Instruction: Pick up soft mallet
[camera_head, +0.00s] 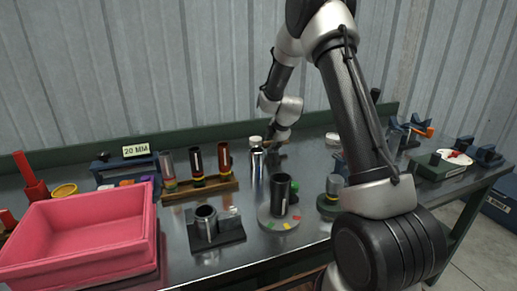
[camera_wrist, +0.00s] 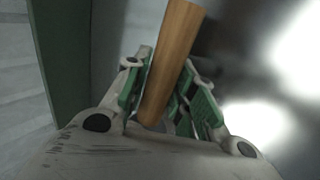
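The wooden handle of what appears to be the soft mallet (camera_wrist: 170,65) runs up between my gripper's green-padded fingers in the wrist view. My gripper (camera_wrist: 172,85) looks shut on the handle, with a pad close against each side. The mallet's head is not in the wrist view. In the head view my gripper (camera_head: 277,146) is low over the back of the workbench, behind a shiny cylinder, and its fingers and the mallet are too small and hidden to make out.
A shiny white-topped cylinder (camera_head: 257,160) stands just in front of my gripper. A dark tube on a round base (camera_head: 279,222) stands nearer. A wooden rack (camera_head: 200,189) holds tubes to the left. A pink bin (camera_head: 80,236) fills the front left. A green ledge and metal wall close off the back.

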